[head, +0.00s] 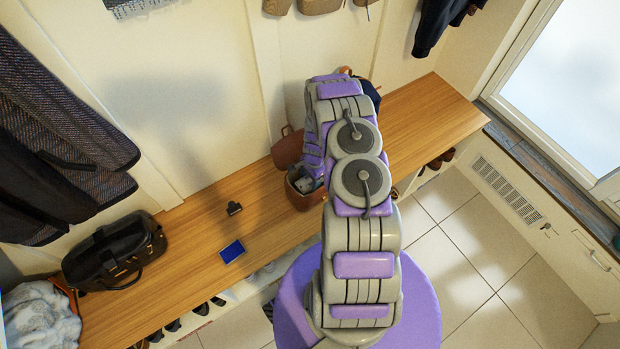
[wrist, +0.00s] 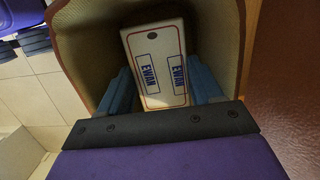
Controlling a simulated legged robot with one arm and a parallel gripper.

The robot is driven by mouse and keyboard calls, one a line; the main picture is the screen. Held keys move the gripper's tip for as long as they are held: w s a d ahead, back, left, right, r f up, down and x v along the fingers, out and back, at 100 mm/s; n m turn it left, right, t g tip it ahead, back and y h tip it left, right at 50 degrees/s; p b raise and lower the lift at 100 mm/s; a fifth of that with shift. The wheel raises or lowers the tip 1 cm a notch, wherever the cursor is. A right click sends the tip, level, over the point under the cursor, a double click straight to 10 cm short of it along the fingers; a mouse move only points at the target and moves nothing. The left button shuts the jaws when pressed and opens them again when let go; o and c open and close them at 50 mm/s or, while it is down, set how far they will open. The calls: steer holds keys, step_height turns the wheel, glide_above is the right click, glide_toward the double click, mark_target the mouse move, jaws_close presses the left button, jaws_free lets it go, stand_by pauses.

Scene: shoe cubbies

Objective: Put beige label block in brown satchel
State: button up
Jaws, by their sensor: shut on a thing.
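The beige label block (wrist: 158,40) shows in the wrist view, with blue "EWAN" lettering, thin printed border lines and a dark hole. My gripper (wrist: 163,88) is shut on it, one blue finger at each side. The block and fingertips are inside the open mouth of the brown satchel (wrist: 88,55), whose lining surrounds them. In the head view the brown satchel (head: 289,150) stands on the bench with its flap back. My gripper (head: 306,181) is at its opening, partly covered by my arm. The block cannot be made out in the head view.
The wooden bench (head: 190,235) carries a black handbag (head: 115,252), a blue box (head: 232,250), a small black item (head: 234,208) and grey fluffy cloth (head: 42,318). A dark blue bag (head: 371,94) is behind my arm. The bench's right end is clear.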

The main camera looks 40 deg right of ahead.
steer(key=shift+f+b, duration=0.35)
steer(key=shift+f, duration=0.65)
steer(key=o, duration=1.1)
steer(key=d+r+p, duration=0.1)
steer(key=r, duration=0.4)
steer(key=r+p, duration=0.2)
steer(key=r, duration=0.4)
steer(key=d+r+p, duration=0.1)
steer(key=r, duration=0.5)
steer(key=shift+d, duration=0.35)
